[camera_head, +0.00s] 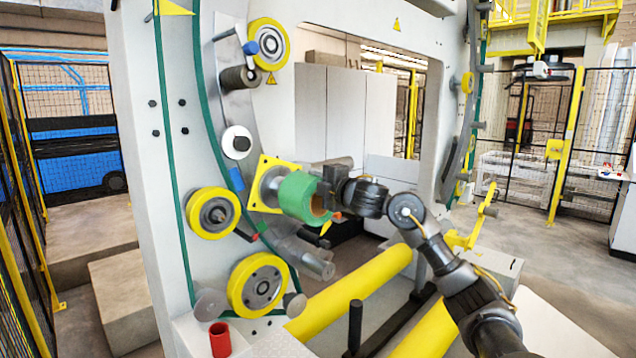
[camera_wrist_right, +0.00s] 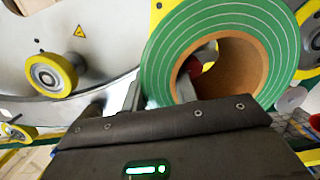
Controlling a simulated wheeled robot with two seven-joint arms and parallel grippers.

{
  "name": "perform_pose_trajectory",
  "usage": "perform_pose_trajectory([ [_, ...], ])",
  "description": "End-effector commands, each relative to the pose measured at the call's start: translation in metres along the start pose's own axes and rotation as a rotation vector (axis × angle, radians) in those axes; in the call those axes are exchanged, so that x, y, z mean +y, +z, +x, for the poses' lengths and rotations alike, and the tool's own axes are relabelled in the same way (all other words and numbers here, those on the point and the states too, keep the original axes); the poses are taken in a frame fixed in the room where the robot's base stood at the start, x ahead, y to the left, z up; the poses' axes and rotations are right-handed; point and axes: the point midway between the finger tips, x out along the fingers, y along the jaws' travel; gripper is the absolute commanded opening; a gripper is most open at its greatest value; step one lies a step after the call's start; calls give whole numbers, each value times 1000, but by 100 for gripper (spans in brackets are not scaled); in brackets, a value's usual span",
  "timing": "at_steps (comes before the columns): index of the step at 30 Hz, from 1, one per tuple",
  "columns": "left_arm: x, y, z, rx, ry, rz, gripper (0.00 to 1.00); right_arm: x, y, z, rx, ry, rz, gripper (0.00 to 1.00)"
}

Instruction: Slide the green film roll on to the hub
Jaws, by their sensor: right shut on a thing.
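The green film roll (camera_head: 296,196) has a brown cardboard core and lies with its axis roughly level. In the right wrist view its ringed end face (camera_wrist_right: 165,62) and open bore are turned to the camera. My right gripper (camera_head: 327,192) is shut on the roll's near rim. In the wrist view one grey finger is outside the roll and the other is at the bore. The silver hub (camera_head: 268,184) stands out from a yellow square plate (camera_head: 250,205) just behind the roll. The roll hides part of it, and I cannot tell whether it enters the core. My left gripper is not in view.
Yellow rollers (camera_head: 213,213) and (camera_head: 257,284) sit left of and below the hub on the white machine frame (camera_head: 135,130). A silver stub (camera_head: 318,264) sticks out below the roll. A red cup (camera_head: 220,340) stands at the bottom. Thick yellow bars (camera_head: 355,290) lie under my arm.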

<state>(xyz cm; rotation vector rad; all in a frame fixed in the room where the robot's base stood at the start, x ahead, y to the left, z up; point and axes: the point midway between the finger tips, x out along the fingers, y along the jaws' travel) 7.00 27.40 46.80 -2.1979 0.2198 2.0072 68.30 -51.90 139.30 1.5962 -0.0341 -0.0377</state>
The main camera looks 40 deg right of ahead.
Motion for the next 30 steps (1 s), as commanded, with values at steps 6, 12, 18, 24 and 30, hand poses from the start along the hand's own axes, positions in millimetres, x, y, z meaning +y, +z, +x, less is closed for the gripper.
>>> perform_pose_trajectory([
  [6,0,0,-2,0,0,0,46,4,0,4,0,8,4,0],
  [12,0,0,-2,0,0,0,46,4,-2,8,1,8,2,0],
  [18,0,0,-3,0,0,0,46,4,-2,13,0,8,3,0],
  [24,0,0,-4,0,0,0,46,4,-2,17,0,8,3,0],
  [30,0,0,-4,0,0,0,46,3,-2,18,1,6,2,45],
])
